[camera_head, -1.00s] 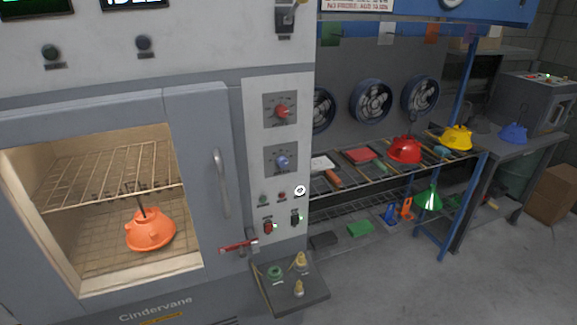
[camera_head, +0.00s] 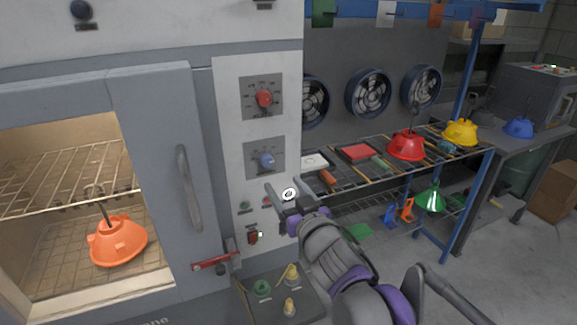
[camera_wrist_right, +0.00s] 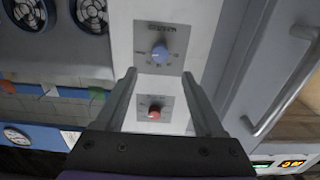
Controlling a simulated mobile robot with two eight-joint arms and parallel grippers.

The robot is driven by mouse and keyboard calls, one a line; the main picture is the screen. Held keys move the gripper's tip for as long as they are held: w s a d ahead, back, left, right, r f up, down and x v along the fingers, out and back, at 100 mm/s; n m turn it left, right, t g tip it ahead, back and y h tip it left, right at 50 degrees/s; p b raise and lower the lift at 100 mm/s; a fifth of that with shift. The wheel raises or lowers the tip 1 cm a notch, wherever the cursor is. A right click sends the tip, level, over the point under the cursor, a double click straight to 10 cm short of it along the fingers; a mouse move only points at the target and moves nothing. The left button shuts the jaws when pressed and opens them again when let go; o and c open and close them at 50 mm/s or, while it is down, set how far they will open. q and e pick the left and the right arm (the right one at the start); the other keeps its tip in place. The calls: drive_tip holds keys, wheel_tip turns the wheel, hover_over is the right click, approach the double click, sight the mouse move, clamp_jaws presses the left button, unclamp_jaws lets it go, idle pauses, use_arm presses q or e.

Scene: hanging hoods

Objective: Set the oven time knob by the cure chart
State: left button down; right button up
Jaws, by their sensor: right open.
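The oven (camera_head: 150,110) fills the left of the head view. Its control panel (camera_head: 228,130) carries a red knob (camera_head: 264,99) above a blue knob (camera_head: 267,160), each on a grey dial plate. The lettering is too small to read, so I cannot tell which knob is for time. The right wrist view shows the blue knob (camera_wrist_right: 160,52) beyond the fingertips and the red knob (camera_wrist_right: 153,113) between the fingers. My right gripper (camera_head: 285,187) is open and empty, below the blue knob and apart from both knobs. My left gripper is not in view. No readable cure chart shows.
The door handle (camera_head: 188,188) and a red-handled latch (camera_head: 215,262) stick out left of the panel. A small shelf (camera_head: 275,310) with fittings juts out below. A rack (camera_head: 400,165) with red and yellow hoods stands right.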

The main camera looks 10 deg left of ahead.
sight(268, 163)
drive_tip(key=p+x, duration=0.1)
drive_tip(key=x, duration=0.9)
drive_tip(key=shift+a, duration=0.1)
drive_tip(key=shift+c, duration=0.3)
clamp_jaws()
